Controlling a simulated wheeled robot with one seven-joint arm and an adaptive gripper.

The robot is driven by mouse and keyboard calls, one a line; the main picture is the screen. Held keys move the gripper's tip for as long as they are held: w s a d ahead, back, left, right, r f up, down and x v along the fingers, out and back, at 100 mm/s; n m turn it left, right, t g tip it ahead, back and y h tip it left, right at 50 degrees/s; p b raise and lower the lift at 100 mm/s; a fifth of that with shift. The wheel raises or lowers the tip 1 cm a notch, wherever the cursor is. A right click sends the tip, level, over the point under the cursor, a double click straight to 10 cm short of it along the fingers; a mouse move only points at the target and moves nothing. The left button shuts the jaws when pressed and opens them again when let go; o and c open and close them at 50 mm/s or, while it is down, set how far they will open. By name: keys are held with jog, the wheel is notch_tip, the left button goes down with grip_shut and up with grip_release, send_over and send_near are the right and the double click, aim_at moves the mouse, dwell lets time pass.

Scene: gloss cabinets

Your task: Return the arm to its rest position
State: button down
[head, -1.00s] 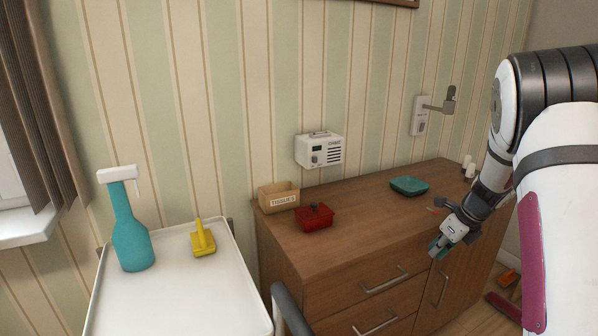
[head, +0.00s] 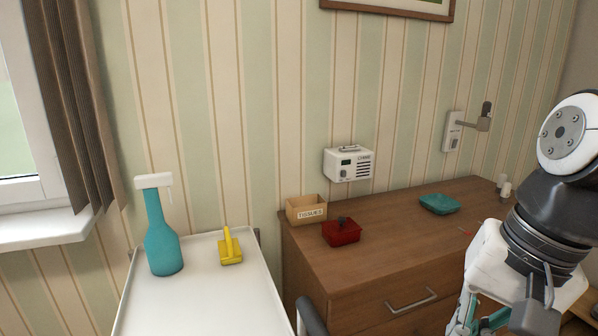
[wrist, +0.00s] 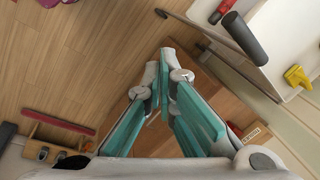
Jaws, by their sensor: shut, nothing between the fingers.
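My gripper (head: 482,318) is at the lower right of the head view, close to the camera and in front of the wooden cabinet (head: 390,235). Its teal fingers are partly cut off by the bottom edge there. In the wrist view my gripper (wrist: 166,62) has its fingers shut with nothing between them. It points past the wooden floor (wrist: 110,40) and the cabinet side. My bent arm fills the right edge of the head view.
A white tray (head: 190,300) holds a teal spray bottle (head: 163,245) and a yellow brush-like item (head: 230,250). On the cabinet are a tissue box (head: 306,210), a red box (head: 341,233) and a teal dish (head: 440,204). A radio (head: 348,164) is by the wall.

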jog(key=s+f+n+h, duration=0.2)
jog(key=s+n, duration=0.4)
jog(key=s, duration=0.3)
notch_tip(320, 180, up, 16)
jog(key=t+p, duration=0.2)
jog(key=p, duration=1.2)
jog(key=shift+s+d+f+t, duration=0.25)
jog(key=shift+s+d+t, duration=0.05)
jog(key=shift+s+d, duration=0.05)
